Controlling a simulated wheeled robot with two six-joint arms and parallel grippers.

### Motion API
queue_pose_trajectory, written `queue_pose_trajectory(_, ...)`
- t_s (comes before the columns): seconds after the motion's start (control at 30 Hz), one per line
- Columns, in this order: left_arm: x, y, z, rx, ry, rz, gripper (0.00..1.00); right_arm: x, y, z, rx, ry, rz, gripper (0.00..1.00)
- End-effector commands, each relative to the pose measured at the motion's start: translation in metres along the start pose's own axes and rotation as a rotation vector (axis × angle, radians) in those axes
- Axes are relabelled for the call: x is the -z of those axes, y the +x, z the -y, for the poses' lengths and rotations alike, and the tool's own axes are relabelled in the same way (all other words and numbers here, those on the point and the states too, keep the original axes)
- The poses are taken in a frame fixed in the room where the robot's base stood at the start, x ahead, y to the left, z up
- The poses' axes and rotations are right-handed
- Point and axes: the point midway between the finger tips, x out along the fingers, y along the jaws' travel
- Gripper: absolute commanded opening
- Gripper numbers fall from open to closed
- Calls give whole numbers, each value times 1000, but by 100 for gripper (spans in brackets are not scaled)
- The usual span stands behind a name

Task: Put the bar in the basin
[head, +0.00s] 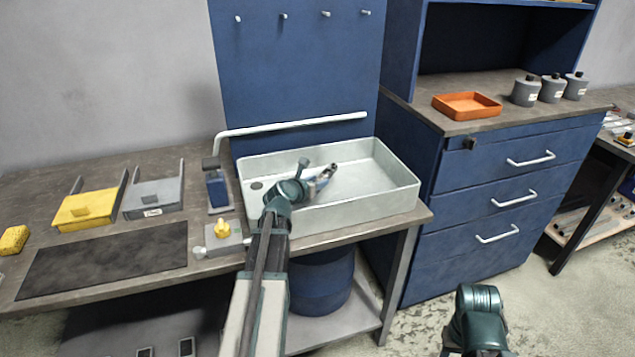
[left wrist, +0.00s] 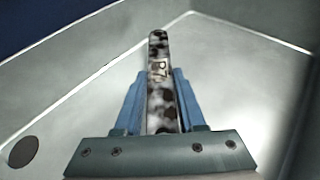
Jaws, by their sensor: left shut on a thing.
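The white-grey basin (head: 370,206) sits on the bench at the middle of the head view. My left gripper (head: 322,178) reaches over its front rim and is inside its outline. In the left wrist view, the gripper (left wrist: 160,102) is shut on the bar (left wrist: 159,58), which is mottled black and white with a small marking on it. The bar points away from the jaws, over the basin's pale inside (left wrist: 225,60). I cannot tell whether it touches the basin floor. Only part of my right arm shows at the lower right of the head view; its jaws do not.
A white rail (head: 290,124) runs behind the basin. A dark mat (head: 105,258) and yellow bin (head: 88,208) lie farther left. An orange tray (head: 467,105) sits on the right cabinet.

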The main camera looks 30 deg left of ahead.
Motion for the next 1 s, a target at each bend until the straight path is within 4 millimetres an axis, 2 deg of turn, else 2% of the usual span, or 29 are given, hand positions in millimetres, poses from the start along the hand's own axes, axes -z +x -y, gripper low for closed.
queue_pose_trajectory(0.13, 1, 0, 0, 0, 0, 1, 0, 0, 1, 0, 0, 0, 0, 50)
queue_pose_trajectory(0.17, 1, 0, 0, 0, 0, 0, 45, 0, 1, 0, 0, 0, 0, 50)
queue_pose_trajectory(0.3, 1, 0, 0, 0, 0, 0, 69, 0, 1, 0, 0, 0, 0, 50)
queue_pose_trajectory(0.6, 0, 0, 0, 0, 0, 0, 69, 0, 0, 0, 0, 0, 0, 50)
queue_pose_trajectory(0.77, -13, -5, 0, 0, 0, 0, 69, -1, -14, -1, 0, 0, 0, 50)
queue_pose_trajectory(1.0, -12, -60, 1, -2, -2, 0, 69, -2, -34, -3, 0, 0, 0, 50)
